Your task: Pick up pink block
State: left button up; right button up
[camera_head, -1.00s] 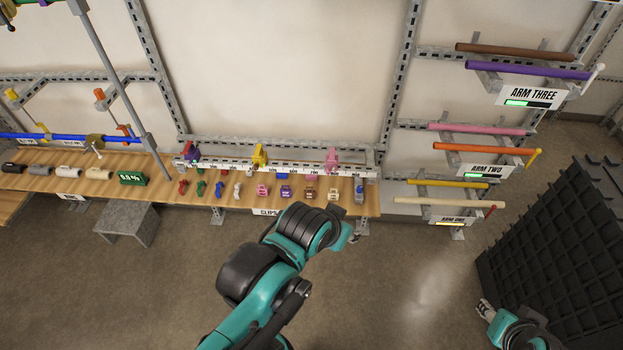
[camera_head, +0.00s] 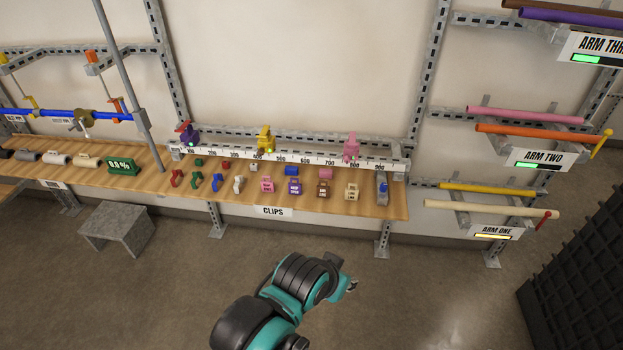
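A small pink block (camera_head: 325,173) lies on the wooden shelf (camera_head: 228,207), behind the row of clips and right of a blue block (camera_head: 291,171). A pink clip (camera_head: 267,184) stands in the front row, and a pink clamp (camera_head: 351,147) sits on the measuring rail. My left arm reaches in from the bottom. Only a small part of my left gripper (camera_head: 352,287) shows past its wrist, over the floor, in front of and below the shelf and apart from it. Its fingers are mostly hidden. My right gripper is out of view.
Several other coloured clips stand along the shelf, with a grey-blue item (camera_head: 382,187) at its right end. Metal posts rise behind. Pipe racks with coloured pipes (camera_head: 525,115) are on the right, a black ribbed crate (camera_head: 580,290) at lower right.

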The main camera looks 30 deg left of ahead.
aim_at(327, 174)
jog(key=i+u, duration=0.6)
jog(key=u, duration=0.25)
jog(key=i+l, duration=0.15)
jog(key=i, duration=0.3)
jog(key=i+l+u, duration=0.15)
jog(key=i, duration=0.25)
jog(key=i+l, duration=0.2)
jog(key=i, duration=0.25)
jog(key=i+l+u, duration=0.1)
jog(key=i, duration=0.3)
jog(key=l, duration=0.1)
